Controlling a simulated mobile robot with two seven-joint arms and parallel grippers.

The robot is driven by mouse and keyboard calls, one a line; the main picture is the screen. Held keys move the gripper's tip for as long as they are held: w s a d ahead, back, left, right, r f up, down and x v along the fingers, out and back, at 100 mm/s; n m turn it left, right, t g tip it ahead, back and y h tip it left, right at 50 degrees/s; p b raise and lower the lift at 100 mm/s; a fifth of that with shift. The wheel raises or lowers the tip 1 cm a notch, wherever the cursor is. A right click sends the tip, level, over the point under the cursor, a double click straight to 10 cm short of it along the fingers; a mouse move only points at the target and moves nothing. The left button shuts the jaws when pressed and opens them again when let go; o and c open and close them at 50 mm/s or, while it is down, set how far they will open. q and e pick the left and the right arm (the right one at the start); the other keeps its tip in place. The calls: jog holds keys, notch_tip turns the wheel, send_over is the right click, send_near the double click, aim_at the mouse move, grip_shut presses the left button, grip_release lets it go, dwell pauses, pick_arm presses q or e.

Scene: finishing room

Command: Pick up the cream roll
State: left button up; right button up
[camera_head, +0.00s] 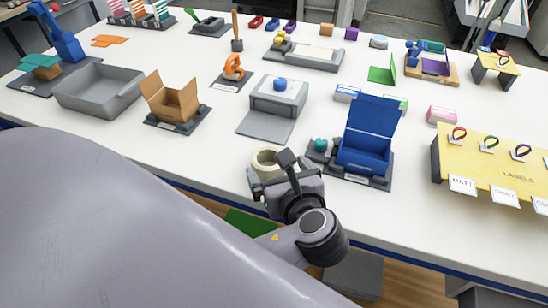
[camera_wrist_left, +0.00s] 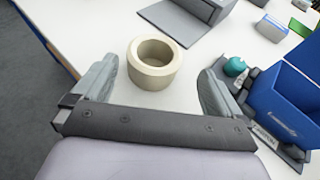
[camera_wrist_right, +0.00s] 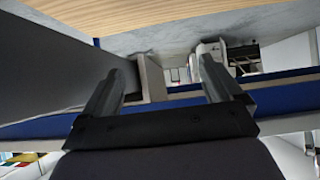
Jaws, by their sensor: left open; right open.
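The cream roll (camera_head: 266,155) is a short thick ring standing on the white table near its front edge. In the left wrist view the roll (camera_wrist_left: 152,72) lies between and a little ahead of the two spread fingers, apart from both. My left gripper (camera_head: 272,173) is open and empty close in front of the roll, hiding part of it in the head view. My right gripper (camera_wrist_right: 160,68) is open and empty in its own wrist view, facing a blue-edged structure away from the roll. It is not visible in the head view.
A blue open box (camera_head: 364,150) on a dark base stands right of the roll, with a small teal ball (camera_head: 321,145) beside it. A grey stand with a sloped front (camera_head: 268,124) is behind. A yellow label rack (camera_head: 500,165) is farther right. Bare table lies left of the roll.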

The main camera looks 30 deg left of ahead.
aim_at(265, 155)
pick_arm(q)
jog(key=x, duration=0.5)
jog(key=shift+s+a, duration=0.1)
jog(key=shift+a, duration=0.45)
jog(key=c, duration=1)
